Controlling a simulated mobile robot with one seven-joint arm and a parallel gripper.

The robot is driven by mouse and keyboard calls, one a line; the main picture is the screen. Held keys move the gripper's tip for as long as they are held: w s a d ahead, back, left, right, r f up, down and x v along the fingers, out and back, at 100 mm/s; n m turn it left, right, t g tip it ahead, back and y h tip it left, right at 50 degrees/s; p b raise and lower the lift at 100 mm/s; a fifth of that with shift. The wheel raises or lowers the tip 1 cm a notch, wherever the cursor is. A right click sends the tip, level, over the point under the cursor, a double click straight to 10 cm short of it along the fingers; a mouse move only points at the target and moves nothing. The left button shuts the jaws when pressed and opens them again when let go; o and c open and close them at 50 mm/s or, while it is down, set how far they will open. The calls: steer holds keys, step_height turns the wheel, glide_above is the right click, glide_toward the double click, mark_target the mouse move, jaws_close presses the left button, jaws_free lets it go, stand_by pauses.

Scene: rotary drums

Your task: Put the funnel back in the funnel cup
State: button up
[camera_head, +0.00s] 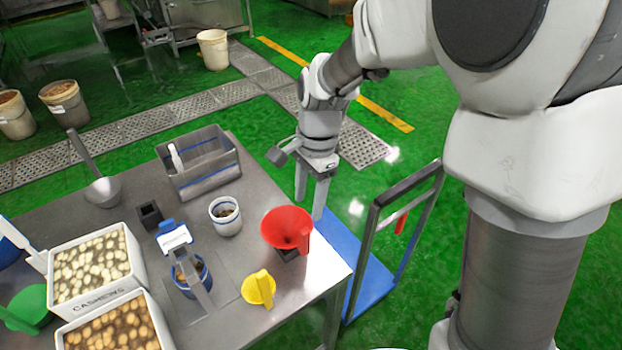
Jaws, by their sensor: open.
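The red funnel (284,226) is near the right edge of the steel table, wide mouth up. A small dark base (288,256) shows just below it; I cannot tell whether the funnel's spout is inside it. A small dark square cup (150,214) stands farther left on the table; I cannot tell which of the two is the funnel cup. My gripper (310,207) is open and empty, fingers pointing down, just beyond the table's right edge. In the picture it is above and slightly right of the funnel, apart from it.
A white-and-blue cup (226,224) stands left of the funnel, and a yellow piece (259,289) lies in front. A grey caddy (199,167), a scale (186,283) and a cashew bin (92,268) take up the left. A blue cart (362,275) stands right of the table.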

steer(key=shift+w+d+r, duration=0.1)
steer(key=shift+d+r, duration=0.05)
steer(key=shift+r, duration=0.9)
steer(key=shift+w+d+r, duration=0.1)
steer(key=shift+r, duration=0.95)
steer(key=s+d+r+n+t, duration=0.3)
steer(key=s+d+r+n, duration=0.2)
steer(key=s+d, duration=0.2)
steer(key=s+d+r+n+t+h, duration=0.1)
steer(key=s+d+r+n+t, duration=0.2)
steer(key=s+d+r+n, duration=0.2)
steer(key=shift+s+d+n, duration=0.3)
steer(key=shift+s+d, duration=0.9)
steer(key=shift+d, duration=0.4)
